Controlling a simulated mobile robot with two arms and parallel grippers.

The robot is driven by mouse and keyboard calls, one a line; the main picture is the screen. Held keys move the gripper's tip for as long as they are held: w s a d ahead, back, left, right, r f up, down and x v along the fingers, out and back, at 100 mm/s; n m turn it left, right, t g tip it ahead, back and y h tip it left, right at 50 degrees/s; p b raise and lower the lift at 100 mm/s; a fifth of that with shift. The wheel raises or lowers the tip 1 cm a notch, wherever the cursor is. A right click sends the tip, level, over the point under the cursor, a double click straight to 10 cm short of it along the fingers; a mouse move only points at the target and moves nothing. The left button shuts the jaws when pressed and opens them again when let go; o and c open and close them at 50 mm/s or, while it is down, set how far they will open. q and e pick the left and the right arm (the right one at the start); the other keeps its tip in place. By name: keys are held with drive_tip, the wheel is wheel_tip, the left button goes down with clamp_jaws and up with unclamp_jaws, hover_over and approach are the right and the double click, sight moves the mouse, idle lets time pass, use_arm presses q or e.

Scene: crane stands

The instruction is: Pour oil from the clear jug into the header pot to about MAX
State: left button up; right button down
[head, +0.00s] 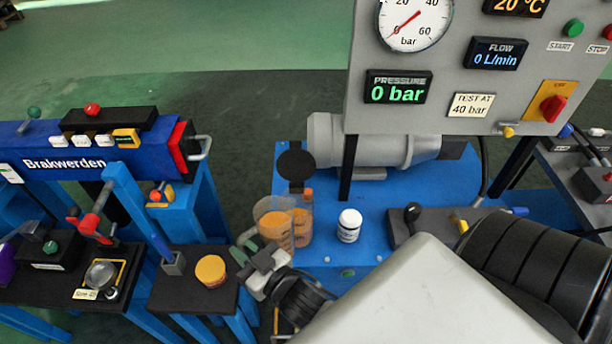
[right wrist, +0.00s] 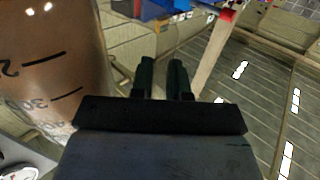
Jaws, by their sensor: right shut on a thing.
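The clear jug (head: 272,212) holds orange oil and stands out in front of the blue bench. It also fills the left of the right wrist view (right wrist: 55,75), where dark scale marks show on its brown-tinted wall. My right gripper (head: 257,256) is shut on the jug at its near left side; its dark fingers (right wrist: 162,78) are close together beside the jug. My left gripper is out of view.
A grey motor (head: 375,146) and gauge panel (head: 440,75) stand behind. A black stand (head: 184,292) with a yellow-orange cap (head: 210,269) is at left.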

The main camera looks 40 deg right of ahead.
drive_tip(key=w+a+f+n+y+p, duration=0.1)
drive_tip(key=w+a+f+y+p, duration=0.1)
drive_tip(key=a+f, duration=0.3)
wheel_tip(320, 180, down, 3)
drive_tip(key=shift+w+a+r+n, duration=0.2)
drive_tip(key=shift+w+n, duration=0.1)
drive_tip(key=shift+w, duration=0.3)
drive_tip(key=shift+r, duration=0.1)
drive_tip(key=d+r+m+t+p, duration=0.1)
drive_tip(key=d+r+m+p, duration=0.3)
drive_tip(key=r+m, duration=0.4)
wheel_tip(320, 180, up, 2)
drive_tip(key=shift+w+d+r+m+p, duration=0.15)
drive_tip(key=shift+w+d+m+p, duration=0.2)
drive_tip(key=shift+d, duration=0.55)
drive_tip(key=shift+d+r+m+t+h+p, duration=0.2)
drive_tip(key=shift+d+r+m+p, duration=0.2)
drive_tip(key=shift+r+m, duration=0.45)
drive_tip(key=shift+d+r+m+t+h+p, duration=0.1)
drive_tip(key=shift+d+r+m+t+p, duration=0.2)
drive_tip(key=shift+r+m, duration=0.45)
drive_tip(key=shift+w+d+r+m+h+p, duration=0.1)
drive_tip(key=shift+d+r+m+h+p, duration=0.1)
drive_tip(key=shift+d+r+m, duration=0.35)
drive_tip(key=shift+d+r+m+h+p, duration=0.15)
drive_tip(key=shift+d+r+m, duration=0.15)
drive_tip(key=shift+r+m, duration=0.4)
idle(1.9)
